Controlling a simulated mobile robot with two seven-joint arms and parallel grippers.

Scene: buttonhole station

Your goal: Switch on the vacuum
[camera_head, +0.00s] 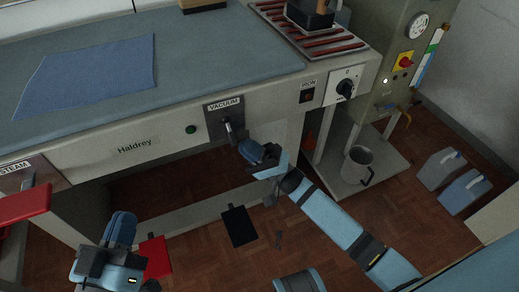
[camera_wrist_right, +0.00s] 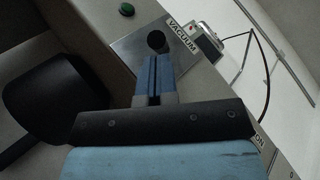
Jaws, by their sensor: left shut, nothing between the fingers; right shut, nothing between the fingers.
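The vacuum switch is a dark lever (camera_head: 229,130) on a grey plate labelled VACUUM (camera_head: 224,106) on the station's front panel. In the right wrist view the lever's dark round end (camera_wrist_right: 156,41) is just beyond my fingertips. My right gripper (camera_head: 243,144) is shut and empty, close by the lever on its lower right; its blue fingers (camera_wrist_right: 154,72) point at the lever. Whether they touch it I cannot tell. My left gripper (camera_head: 122,226) is shut and empty at the lower left, away from the switch. A green lamp (camera_head: 190,129) sits left of the plate, and also shows in the wrist view (camera_wrist_right: 126,10).
A blue cloth (camera_head: 90,70) lies on the worktop (camera_head: 220,60). Right of the switch are an ironing switch (camera_head: 307,95) and a dial (camera_head: 345,88). A STEAM plate (camera_head: 25,172) is at far left. A jug (camera_head: 357,165) stands on a low shelf. Pedals lie below.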

